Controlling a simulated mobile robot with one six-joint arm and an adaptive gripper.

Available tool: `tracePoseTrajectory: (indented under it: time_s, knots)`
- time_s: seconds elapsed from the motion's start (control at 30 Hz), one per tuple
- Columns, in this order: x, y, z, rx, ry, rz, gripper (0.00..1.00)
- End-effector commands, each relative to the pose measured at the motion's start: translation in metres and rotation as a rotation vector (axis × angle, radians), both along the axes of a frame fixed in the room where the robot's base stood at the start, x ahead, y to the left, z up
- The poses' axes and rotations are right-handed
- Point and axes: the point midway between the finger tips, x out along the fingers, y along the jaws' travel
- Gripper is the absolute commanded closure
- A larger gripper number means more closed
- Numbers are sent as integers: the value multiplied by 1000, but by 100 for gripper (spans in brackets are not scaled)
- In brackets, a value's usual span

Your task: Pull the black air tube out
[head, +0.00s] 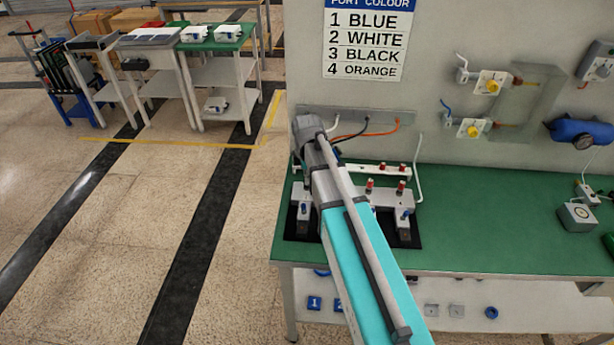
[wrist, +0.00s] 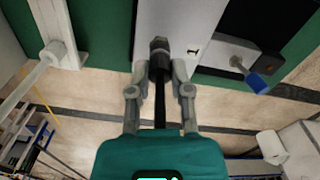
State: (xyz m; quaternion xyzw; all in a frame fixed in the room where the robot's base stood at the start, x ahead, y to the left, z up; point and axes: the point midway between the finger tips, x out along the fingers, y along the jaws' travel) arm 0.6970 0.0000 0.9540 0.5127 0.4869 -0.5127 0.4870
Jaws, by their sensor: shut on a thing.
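In the wrist view, the black air tube (wrist: 160,112) runs straight from a dark round fitting (wrist: 158,44) on a pale block back between my fingers. My gripper (wrist: 160,70) is shut around the tube just below the fitting. The tube's end looks to be in the fitting; the fingers partly hide the joint. My arm hides my fingers there.
Red-capped fittings (head: 401,187) and blue-handled parts stand beside my arm on the green bench (head: 470,225). A port colour sign (head: 366,45) lists black as 3.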

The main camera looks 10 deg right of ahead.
Motion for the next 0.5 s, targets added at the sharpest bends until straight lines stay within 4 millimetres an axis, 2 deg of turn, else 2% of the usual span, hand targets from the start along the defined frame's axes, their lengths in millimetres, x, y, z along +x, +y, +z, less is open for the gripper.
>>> tracePoseTrajectory:
  time_s: [0.5]
  knots:
    - [0,0,5,0,0,0,100]
